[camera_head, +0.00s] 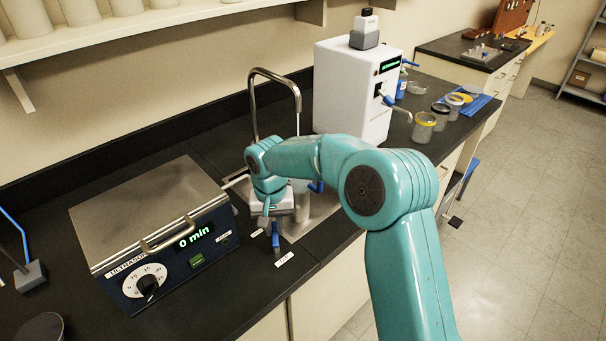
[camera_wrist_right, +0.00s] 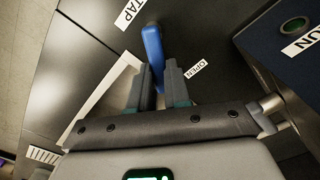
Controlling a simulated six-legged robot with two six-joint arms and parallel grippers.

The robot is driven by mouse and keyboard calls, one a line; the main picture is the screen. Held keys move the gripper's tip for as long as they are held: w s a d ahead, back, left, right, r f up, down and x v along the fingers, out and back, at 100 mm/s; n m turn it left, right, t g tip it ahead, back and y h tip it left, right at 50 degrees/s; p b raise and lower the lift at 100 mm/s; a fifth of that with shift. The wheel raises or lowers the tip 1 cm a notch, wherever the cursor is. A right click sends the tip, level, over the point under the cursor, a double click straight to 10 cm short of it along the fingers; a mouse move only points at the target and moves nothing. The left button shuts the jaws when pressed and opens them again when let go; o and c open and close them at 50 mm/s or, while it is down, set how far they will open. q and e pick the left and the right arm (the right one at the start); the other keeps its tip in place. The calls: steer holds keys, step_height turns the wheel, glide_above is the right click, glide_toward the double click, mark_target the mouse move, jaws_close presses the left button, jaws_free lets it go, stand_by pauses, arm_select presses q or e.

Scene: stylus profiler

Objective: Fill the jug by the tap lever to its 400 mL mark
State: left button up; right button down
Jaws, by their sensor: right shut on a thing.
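The blue tap lever (camera_wrist_right: 153,45) stands by the TAP label (camera_wrist_right: 130,14) and a smaller OPEN label in the right wrist view. My right gripper (camera_wrist_right: 160,82) is shut on the lever, with one finger on each side. In the head view the right gripper (camera_head: 272,224) is at the lever (camera_head: 276,241), on the counter in front of the sink. The curved metal tap (camera_head: 275,74) rises behind my arm. A blue handle (camera_head: 317,186), apparently the jug's, shows in the sink; the jug is mostly hidden by my arm, and its level cannot be read. My left gripper is out of view.
An ultrasonic bath (camera_head: 150,215) reading 0 min stands left of the gripper. A white machine (camera_head: 345,90) stands behind the sink. Jars (camera_head: 424,128) and a blue mat (camera_head: 480,106) lie to its right. A shelf (camera_head: 130,35) overhangs the back left.

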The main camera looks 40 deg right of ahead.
steer(key=shift+s+a+f, duration=0.15)
steer(key=shift+a+f, duration=0.05)
steer(key=shift+s+d+m, duration=0.2)
steer(key=shift+d+m, duration=0.1)
steer(key=shift+m, duration=0.7)
steer(key=m, duration=0.2)
steer(key=s+d+m, duration=0.1)
steer(key=m, duration=0.2)
steer(key=s+m, duration=0.1)
steer(key=m, duration=0.2)
steer(key=shift+s+d+r, duration=0.1)
steer(key=shift+s+d, duration=0.05)
steer(key=shift+s, duration=0.05)
steer(key=c, duration=1.1)
jaws_free()
steer(key=shift+o, duration=0.5)
steer(key=shift+w, duration=0.2)
steer(key=shift+c, duration=0.4)
steer(key=shift+s+d+r, duration=0.1)
steer(key=shift+d, duration=0.05)
